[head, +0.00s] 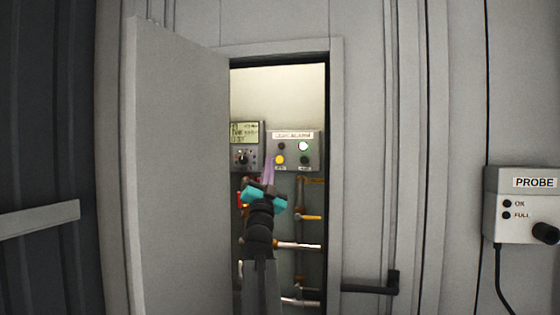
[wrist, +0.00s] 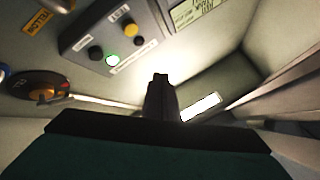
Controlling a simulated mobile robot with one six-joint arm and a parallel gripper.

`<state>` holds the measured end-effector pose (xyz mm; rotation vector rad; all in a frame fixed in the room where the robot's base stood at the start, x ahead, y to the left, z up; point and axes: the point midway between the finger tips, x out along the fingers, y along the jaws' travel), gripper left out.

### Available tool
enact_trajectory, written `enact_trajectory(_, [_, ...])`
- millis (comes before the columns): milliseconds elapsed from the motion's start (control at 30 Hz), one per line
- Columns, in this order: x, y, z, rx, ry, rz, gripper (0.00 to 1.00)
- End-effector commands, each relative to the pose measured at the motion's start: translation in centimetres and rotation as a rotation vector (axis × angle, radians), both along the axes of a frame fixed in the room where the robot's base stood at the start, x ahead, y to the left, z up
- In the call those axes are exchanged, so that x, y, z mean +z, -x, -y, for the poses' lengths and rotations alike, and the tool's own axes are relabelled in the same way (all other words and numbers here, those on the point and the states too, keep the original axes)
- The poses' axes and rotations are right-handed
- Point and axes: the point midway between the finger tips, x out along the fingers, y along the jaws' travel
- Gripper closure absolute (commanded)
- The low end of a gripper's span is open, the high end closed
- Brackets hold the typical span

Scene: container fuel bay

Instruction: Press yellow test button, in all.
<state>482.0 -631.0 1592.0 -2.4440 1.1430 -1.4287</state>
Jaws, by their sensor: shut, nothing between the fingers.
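The yellow test button (head: 279,160) is at the lower left of the grey leak alarm box (head: 315,150) in the open cabinet. It also shows in the wrist view (wrist: 129,29), uncovered. A lit green lamp (head: 303,146) and dark round parts are on the same box face. My gripper (head: 268,168) is inside the cabinet opening, just below and left of the yellow button in the head view. In the wrist view its fingers (wrist: 160,80) are together and empty, and look apart from the button. The exact gap cannot be told.
A grey unit with a display (head: 244,132) stands left of the alarm box. Pipes with valve handles (head: 310,217) are below. The cabinet door (head: 180,160) stands open at left. A probe box (head: 520,205) hangs on the right wall.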

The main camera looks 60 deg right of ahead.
Motion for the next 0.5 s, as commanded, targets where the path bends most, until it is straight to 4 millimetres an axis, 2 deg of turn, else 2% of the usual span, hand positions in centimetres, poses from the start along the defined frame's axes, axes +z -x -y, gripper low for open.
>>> enact_trajectory(267, [-0.1, 0.1, 0.5, -0.004, -0.001, 0.0, 1.0])
enact_trajectory(500, [-0.1, -0.2, 1.8, -0.005, -0.001, -0.001, 1.0])
